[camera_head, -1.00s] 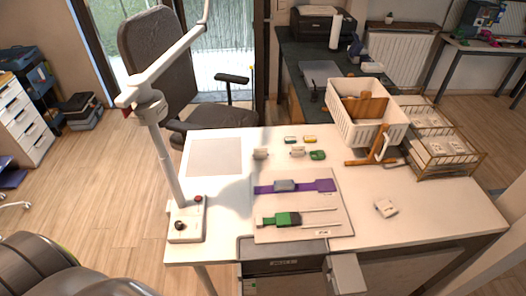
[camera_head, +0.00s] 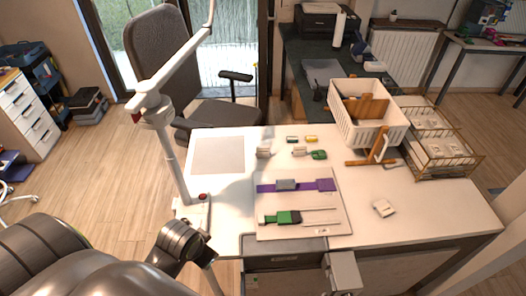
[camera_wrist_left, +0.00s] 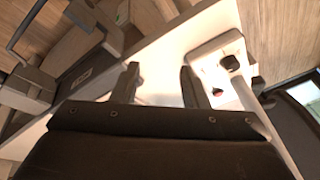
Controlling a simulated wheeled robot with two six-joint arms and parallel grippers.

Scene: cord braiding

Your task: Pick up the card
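I cannot tell for certain which thing is the card. A small pale, flat piece (camera_head: 383,208) lies alone on the right half of the white table. A pale board (camera_head: 335,228) at the table's middle bears a purple strap (camera_head: 325,185) with a grey slider and a green piece (camera_head: 285,217) with thin pale rods. My left gripper (camera_wrist_left: 158,78) is open and empty in the left wrist view, its two dark fingers apart over the table's edge. In the head view my left arm reaches to the front left table corner, away from the pale piece. My right gripper is not in view.
A lamp base with a red button (camera_head: 202,197) and its arm stands at the table's left, close to my left arm. A white basket (camera_head: 365,130) and wire trays (camera_head: 465,168) stand at the back right. A pale square (camera_head: 218,155) lies at the back left. The front right is clear.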

